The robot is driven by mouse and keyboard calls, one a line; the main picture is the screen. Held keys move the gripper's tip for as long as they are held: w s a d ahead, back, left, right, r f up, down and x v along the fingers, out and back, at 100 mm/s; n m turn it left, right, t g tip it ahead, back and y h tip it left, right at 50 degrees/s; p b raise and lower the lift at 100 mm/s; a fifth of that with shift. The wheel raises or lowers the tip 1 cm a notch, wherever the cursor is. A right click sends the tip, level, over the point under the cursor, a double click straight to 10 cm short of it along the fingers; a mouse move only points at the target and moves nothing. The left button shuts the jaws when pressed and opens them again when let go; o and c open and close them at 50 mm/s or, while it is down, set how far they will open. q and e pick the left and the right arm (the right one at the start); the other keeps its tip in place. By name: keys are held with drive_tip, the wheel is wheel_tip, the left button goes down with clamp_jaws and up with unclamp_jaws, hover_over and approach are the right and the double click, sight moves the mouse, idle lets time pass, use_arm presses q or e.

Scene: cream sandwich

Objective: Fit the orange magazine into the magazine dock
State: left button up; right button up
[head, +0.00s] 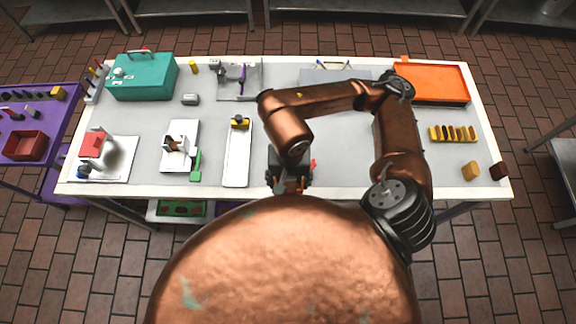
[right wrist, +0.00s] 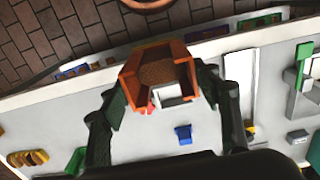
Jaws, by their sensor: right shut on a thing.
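The orange magazine (right wrist: 132,88) is an open-ended hollow box with a brown inside, and it sits between the two fingers of my right gripper (right wrist: 163,92) in the right wrist view. In the head view my right gripper (head: 289,182) is low over the table's near edge, and only small orange bits show around it. The gripper is shut on the magazine. I cannot tell for sure which fixture is the magazine dock; a long white tray (head: 237,165) with a yellow and black piece at its far end stands just left of the gripper. My left gripper is not in view.
A white stand (head: 180,133) with a green tool beside it and a red-topped device (head: 92,144) are further left. A teal toolbox (head: 143,78) is at the back left. An orange tray (head: 432,84) and several brown-yellow slices (head: 452,133) are on the right.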

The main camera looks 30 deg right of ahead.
drive_tip(key=w+d+f+p, duration=0.2)
drive_tip(key=w+d+f, duration=0.4)
drive_tip(key=w+f, duration=0.3)
drive_tip(key=shift+w+d, duration=0.25)
drive_tip(key=shift+w, duration=0.85)
drive_tip(key=f, duration=0.1)
drive_tip(key=f+p, duration=0.1)
drive_tip(key=f, duration=0.1)
drive_tip(key=shift+w+d+f+p, duration=0.2)
drive_tip(key=shift+w+f+p, duration=0.1)
drive_tip(key=shift+f+p, duration=0.1)
drive_tip(key=shift+c, duration=0.9)
drive_tip(key=shift+f, duration=0.15)
drive_tip(key=shift+f+b, duration=0.1)
drive_tip(key=shift+b, duration=0.25)
drive_tip(key=o, duration=1.8)
drive_tip(key=shift+o, duration=0.2)
